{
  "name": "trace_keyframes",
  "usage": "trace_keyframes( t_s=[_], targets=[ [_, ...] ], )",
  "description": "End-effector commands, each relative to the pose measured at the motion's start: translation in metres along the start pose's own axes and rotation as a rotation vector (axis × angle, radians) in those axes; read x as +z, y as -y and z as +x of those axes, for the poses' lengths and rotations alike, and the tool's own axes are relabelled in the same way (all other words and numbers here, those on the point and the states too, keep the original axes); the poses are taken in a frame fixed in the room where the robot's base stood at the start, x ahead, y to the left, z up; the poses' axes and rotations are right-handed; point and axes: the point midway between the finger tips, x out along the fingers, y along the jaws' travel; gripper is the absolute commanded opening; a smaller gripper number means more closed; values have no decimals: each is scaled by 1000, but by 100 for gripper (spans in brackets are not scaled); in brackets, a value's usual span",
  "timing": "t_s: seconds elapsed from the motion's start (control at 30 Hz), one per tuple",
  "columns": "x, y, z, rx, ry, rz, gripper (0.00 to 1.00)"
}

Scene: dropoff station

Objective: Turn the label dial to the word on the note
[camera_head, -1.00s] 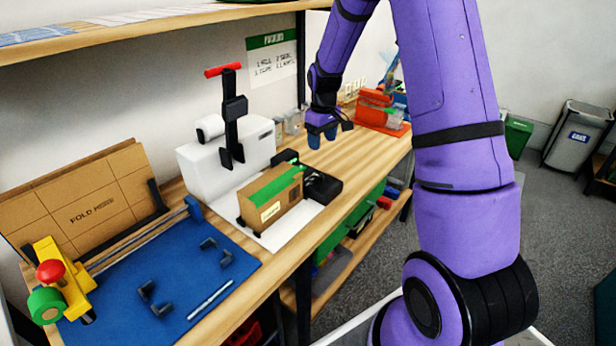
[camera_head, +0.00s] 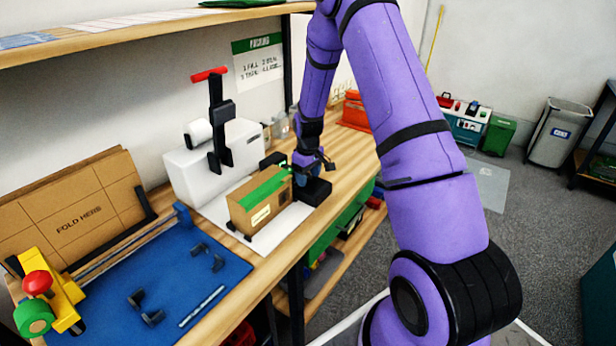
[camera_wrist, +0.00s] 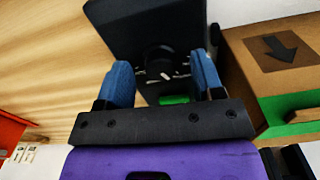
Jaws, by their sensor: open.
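The label dial (camera_wrist: 158,58) is a dark round knob on a black box (camera_wrist: 120,25) in the wrist view, with small white marks below it. The words on it are too small to read. In the head view the black box (camera_head: 318,192) sits at the right end of the white mat, beside the carton. My gripper (camera_wrist: 163,82) is open, its two blue fingers apart on either side of the dial's marked face. In the head view my gripper (camera_head: 303,178) is just above the box and partly hides it. No note with a readable dial word shows.
A cardboard carton (camera_head: 240,215) with green tape stands right beside the box; it also shows in the wrist view (camera_wrist: 240,60). A white machine (camera_head: 180,170) with a red-handled press stands behind. A green-headed sign (camera_head: 260,75) hangs on the wall.

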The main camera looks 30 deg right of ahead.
Motion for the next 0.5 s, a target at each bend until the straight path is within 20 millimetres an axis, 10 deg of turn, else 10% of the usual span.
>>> trace_keyframes(
  t_s=[0.37,0.5],
  targets=[
    [0,0,5,0,0,0,61],
    [0,0,5,0,0,0,29]
  ],
)
